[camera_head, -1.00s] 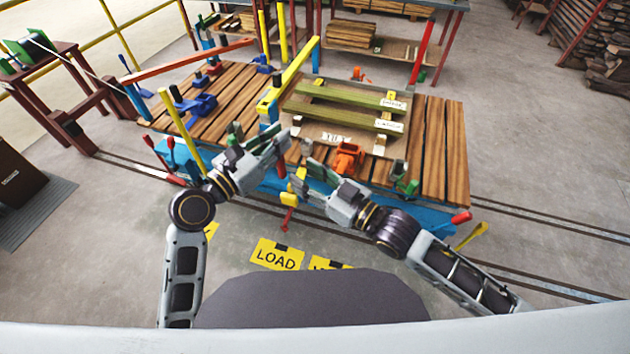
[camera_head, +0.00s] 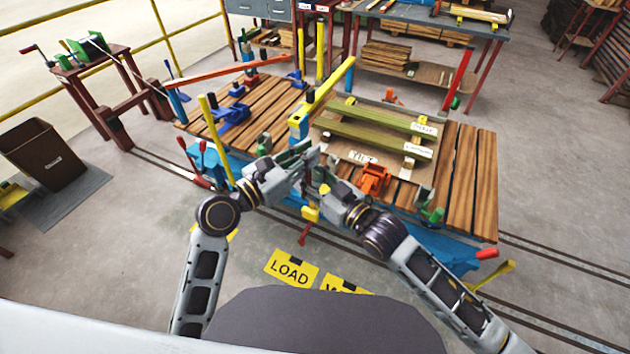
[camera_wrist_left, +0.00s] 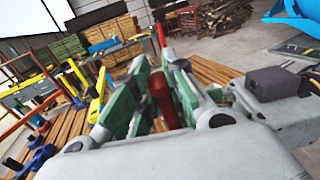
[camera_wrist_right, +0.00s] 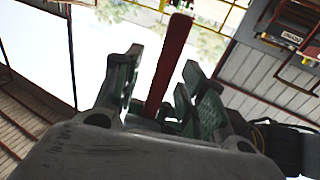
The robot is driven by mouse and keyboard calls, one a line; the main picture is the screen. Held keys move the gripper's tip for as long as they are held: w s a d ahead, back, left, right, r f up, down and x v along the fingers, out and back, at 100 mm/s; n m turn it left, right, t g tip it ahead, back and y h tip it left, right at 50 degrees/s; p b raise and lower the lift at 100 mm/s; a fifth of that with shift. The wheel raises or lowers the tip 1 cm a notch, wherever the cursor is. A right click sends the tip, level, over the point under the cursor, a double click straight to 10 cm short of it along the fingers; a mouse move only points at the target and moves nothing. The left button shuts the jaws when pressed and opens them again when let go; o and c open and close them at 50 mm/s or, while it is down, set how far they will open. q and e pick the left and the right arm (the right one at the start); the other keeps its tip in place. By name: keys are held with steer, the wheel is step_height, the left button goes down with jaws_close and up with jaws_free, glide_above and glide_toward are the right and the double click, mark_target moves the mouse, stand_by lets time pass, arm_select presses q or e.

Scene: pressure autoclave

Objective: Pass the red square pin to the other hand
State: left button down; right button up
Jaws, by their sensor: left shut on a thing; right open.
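The red square pin (camera_wrist_left: 162,97) stands between the green-padded fingers of my left gripper (camera_wrist_left: 150,92), which is shut on it. In the right wrist view the pin (camera_wrist_right: 171,62) is a long red bar between the parted green fingers of my right gripper (camera_wrist_right: 161,95). The right gripper is open around the pin, and I cannot tell whether either finger touches it. In the head view my left gripper (camera_head: 303,155) and right gripper (camera_head: 318,182) meet closely in front of the bench.
The plank-topped bench (camera_head: 470,185) lies just beyond my grippers, with green beams (camera_head: 375,138) on it. An orange clamp (camera_head: 372,180) and a yellow post (camera_head: 325,90) stand near the grippers. The floor with the yellow LOAD sign (camera_head: 290,269) is clear.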

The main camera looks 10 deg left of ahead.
steer(key=shift+w+a, duration=0.15)
steer(key=shift+a, duration=0.1)
jaws_close()
arm_select(q)
steer(key=c, duration=1.3)
jaws_free()
steer(key=shift+c, duration=0.2)
steer(key=shift+r, duration=5)
steer(key=shift+w+f, duration=0.1)
